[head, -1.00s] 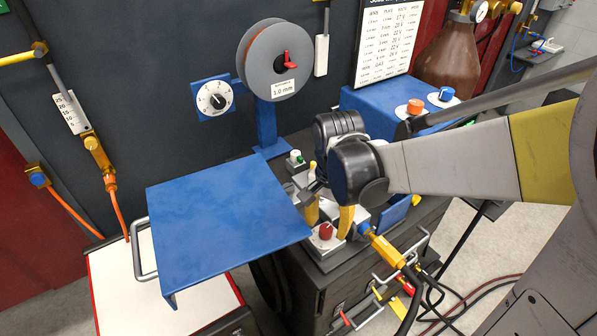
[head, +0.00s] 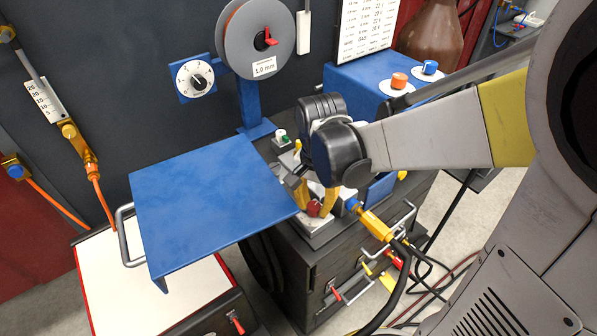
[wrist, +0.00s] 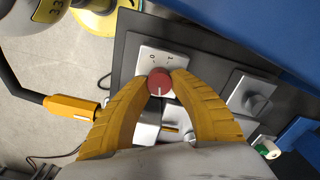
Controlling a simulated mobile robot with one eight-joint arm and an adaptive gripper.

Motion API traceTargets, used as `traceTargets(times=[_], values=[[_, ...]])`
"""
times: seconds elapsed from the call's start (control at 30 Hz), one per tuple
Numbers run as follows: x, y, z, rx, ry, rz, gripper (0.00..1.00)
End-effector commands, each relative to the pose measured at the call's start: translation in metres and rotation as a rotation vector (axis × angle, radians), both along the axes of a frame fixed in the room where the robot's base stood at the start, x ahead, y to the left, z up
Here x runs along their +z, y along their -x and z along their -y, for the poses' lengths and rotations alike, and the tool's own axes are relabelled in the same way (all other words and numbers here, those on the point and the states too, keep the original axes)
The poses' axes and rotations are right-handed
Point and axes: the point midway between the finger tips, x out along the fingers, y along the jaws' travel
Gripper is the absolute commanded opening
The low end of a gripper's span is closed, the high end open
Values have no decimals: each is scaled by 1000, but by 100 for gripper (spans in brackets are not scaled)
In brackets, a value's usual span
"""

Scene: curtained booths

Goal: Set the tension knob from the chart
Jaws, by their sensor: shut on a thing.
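The red knob (wrist: 159,83) with a white pointer line sits on a light plate with small dial marks. In the wrist view its line points toward the bottom of the picture. My gripper (wrist: 161,80) is shut on this knob, one yellow fingertip on each side. In the head view the red knob (head: 314,208) shows between the finger ends, partly hidden. The wire spool (head: 256,40) carries a label reading 1.0 mm.
A blue lid (head: 210,195) stands out left of my gripper. A yellow connector (head: 375,222) with a black cable is close on the right. A white wall dial (head: 194,78), an orange knob (head: 399,80) and a blue knob (head: 430,67) are farther back.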

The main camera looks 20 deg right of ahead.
Motion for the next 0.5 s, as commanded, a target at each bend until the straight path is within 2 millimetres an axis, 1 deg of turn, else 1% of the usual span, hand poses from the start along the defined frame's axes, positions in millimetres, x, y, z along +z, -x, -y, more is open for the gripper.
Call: traceTargets(times=[0.27,0.5], values=[[0,0,0,125,1,-1,0],[0,0,-1,329,0,-1,0]])
